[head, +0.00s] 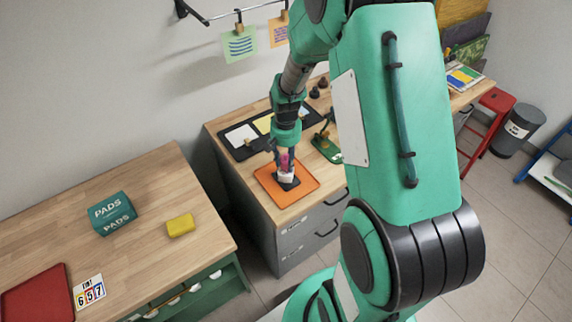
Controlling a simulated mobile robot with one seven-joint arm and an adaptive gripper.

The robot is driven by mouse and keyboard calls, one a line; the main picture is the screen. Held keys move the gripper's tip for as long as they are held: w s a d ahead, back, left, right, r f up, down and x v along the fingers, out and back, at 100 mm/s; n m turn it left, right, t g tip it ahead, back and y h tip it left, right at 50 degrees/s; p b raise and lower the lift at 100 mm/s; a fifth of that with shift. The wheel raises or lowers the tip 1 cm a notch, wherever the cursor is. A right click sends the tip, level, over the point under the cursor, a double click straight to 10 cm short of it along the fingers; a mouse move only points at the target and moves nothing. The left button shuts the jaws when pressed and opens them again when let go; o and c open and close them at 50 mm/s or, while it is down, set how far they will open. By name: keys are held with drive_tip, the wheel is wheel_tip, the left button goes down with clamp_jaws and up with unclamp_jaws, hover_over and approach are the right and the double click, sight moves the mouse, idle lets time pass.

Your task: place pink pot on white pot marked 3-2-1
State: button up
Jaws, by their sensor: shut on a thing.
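My gripper (284,155) points down over the orange mat or tray (305,191) on the wooden-topped cabinet. It is shut on the small pink pot (285,160), which shows between the fingers. The white pot (286,177) is directly below the pink pot, above a black patch or base on the orange surface. The pink and white parts look close together; I cannot tell whether they touch. Any 3-2-1 marking is too small to read here.
Behind the gripper is a black tray (240,154) with pale and yellow sheets. A green stand (327,148) is close to its right. The left bench holds a teal PADS box (111,213), a yellow block (180,225), a 657 card (89,291) and a red tray (37,296).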

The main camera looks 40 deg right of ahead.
drive_tip(key=shift+f, duration=1.05)
drive_tip(key=shift+f, duration=0.15)
drive_tip(key=o, duration=1.3)
drive_tip(key=shift+c, duration=0.2)
wheel_tip(320, 180, up, 12)
drive_tip(key=shift+r+p, duration=0.2)
drive_tip(key=shift+p, duration=0.5)
drive_tip(key=shift+r, duration=0.1)
